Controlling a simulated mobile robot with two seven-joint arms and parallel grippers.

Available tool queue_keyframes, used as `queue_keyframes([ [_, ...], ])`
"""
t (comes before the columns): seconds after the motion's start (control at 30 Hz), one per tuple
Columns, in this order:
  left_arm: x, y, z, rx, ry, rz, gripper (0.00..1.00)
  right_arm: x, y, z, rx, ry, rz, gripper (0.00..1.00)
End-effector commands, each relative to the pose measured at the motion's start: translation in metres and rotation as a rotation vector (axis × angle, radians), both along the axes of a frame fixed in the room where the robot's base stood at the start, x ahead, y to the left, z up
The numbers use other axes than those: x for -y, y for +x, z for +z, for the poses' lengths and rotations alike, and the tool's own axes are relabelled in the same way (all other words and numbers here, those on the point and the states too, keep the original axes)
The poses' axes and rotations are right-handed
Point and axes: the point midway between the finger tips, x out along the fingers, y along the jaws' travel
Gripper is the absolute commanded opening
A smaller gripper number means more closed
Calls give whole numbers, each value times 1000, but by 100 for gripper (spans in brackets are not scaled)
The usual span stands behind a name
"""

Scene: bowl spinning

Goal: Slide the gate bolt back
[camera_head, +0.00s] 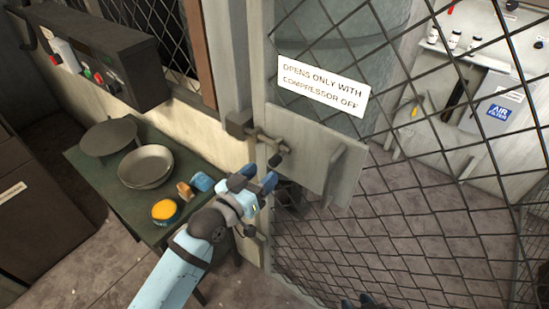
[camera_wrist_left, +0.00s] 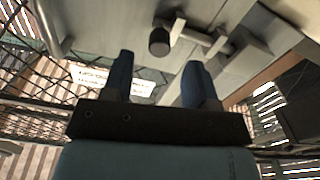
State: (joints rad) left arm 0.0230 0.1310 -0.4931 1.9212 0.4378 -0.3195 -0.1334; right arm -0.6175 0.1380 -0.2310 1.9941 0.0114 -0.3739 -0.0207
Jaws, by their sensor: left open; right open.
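The gate bolt (camera_head: 268,142) is a grey metal rod with a knob, running between a block on the post and a pale plate (camera_head: 318,150) on the mesh gate. My left gripper (camera_head: 260,174) is open and empty, just below the bolt in the head view. In the left wrist view, the bolt's dark round knob (camera_wrist_left: 160,41) shows beyond and between the two blue fingers of the left gripper (camera_wrist_left: 157,72), apart from them. Only the dark fingertips of my right gripper (camera_head: 360,300) show at the bottom edge, apart from each other and far from the bolt.
A white sign (camera_head: 322,86) hangs on the mesh above the plate. A control box (camera_head: 95,58) sits on the wall above. Shelves stand behind the mesh.

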Motion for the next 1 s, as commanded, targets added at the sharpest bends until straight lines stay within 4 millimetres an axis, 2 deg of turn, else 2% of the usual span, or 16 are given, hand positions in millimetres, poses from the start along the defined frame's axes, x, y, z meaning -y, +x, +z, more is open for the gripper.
queue_keyframes([
  [0.1, 14, 20, 2, -1, -2, 1, 53, 4, -2, 2, -6, -6, -4, 43],
  [0.3, 29, 41, 1, 0, -1, 1, 53, 4, -2, 4, -6, -8, -5, 43],
  [0.7, 34, 47, 0, -1, -1, 1, 53, 2, 0, 9, 2, -3, -3, 43],
  [0.73, 34, 47, 0, -1, -1, 1, 51, 1, 0, 9, 2, -2, -3, 43],
  [0.77, 34, 47, 0, -1, -1, 1, 44, 1, 0, 9, 2, -2, -3, 43],
  [0.93, 34, 47, -1, -1, -1, 1, 5, 1, 0, 9, 2, -2, -3, 43],
  [0.97, 34, 47, -1, -1, -1, 1, 0, 1, 0, 9, 2, -2, -3, 43],
  [1.0, 34, 47, -1, -1, -1, 1, 0, 1, 0, 9, 2, -2, -3, 43],
])
